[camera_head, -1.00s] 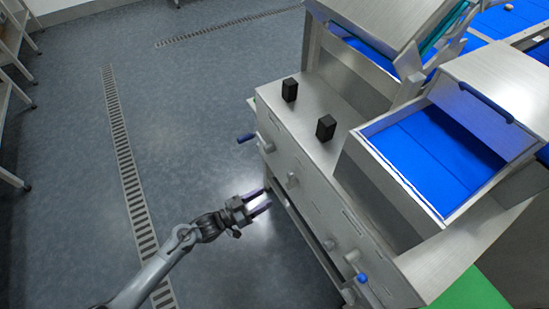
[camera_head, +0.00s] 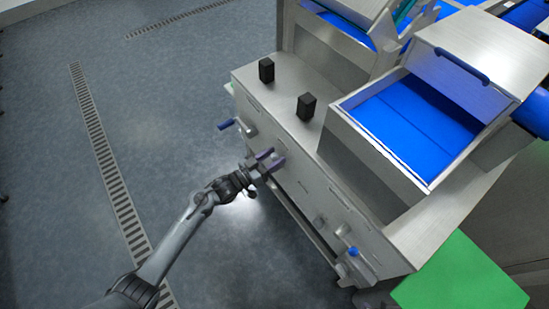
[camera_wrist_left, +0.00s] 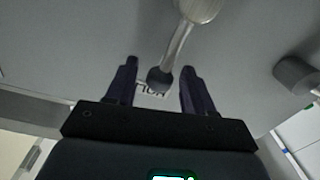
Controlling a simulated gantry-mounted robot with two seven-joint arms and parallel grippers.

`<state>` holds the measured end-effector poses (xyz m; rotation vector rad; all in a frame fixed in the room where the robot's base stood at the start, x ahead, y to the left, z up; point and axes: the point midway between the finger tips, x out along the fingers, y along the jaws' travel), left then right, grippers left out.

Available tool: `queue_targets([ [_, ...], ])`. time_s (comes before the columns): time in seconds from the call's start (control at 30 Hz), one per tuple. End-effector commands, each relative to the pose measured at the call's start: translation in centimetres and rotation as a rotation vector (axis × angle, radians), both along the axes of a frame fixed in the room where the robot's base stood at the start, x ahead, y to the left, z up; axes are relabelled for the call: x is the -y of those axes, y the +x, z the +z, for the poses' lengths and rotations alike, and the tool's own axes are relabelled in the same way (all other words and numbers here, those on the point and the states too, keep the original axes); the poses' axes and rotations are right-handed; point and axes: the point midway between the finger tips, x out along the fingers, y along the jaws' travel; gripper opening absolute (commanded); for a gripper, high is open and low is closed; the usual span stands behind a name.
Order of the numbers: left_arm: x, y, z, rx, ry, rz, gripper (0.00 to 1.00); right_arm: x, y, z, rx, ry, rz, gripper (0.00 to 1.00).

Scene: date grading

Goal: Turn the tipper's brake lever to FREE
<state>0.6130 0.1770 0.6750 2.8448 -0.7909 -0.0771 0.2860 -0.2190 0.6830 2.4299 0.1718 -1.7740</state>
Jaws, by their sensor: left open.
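The brake lever (camera_wrist_left: 177,45) shows in the left wrist view as a pale metal bar running from a round hub at the top to a dark tip. Its dark tip lies between the two fingers of my left gripper (camera_wrist_left: 160,72), which are open and apart on either side of it. In the head view my left gripper (camera_head: 273,160) is at the front panel of the steel machine (camera_head: 310,185) and covers the lever there. My right gripper is out of view.
A blue-handled bar (camera_head: 226,124) sticks out left of my gripper, and a blue knob (camera_head: 353,251) is lower right on the panel. A grey cylinder (camera_wrist_left: 296,75) stands right in the wrist view. The floor (camera_head: 60,200) left of the machine is clear.

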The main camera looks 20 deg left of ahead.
Motion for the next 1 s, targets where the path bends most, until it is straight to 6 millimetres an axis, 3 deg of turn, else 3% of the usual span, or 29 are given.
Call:
queue_targets([
  [0.43, 0.43, 0.63, 0.03, 0.0, 0.0, 0.0, 0.51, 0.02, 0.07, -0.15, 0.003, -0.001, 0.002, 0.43],
  [0.77, 0.42, 0.6, 0.02, 0.0, 0.0, 0.0, 0.01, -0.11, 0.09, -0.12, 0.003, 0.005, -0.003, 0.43],
  [1.0, 0.42, 0.6, 0.02, 0.0, 0.0, 0.0, 0.0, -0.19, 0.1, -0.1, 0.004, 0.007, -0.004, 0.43],
])
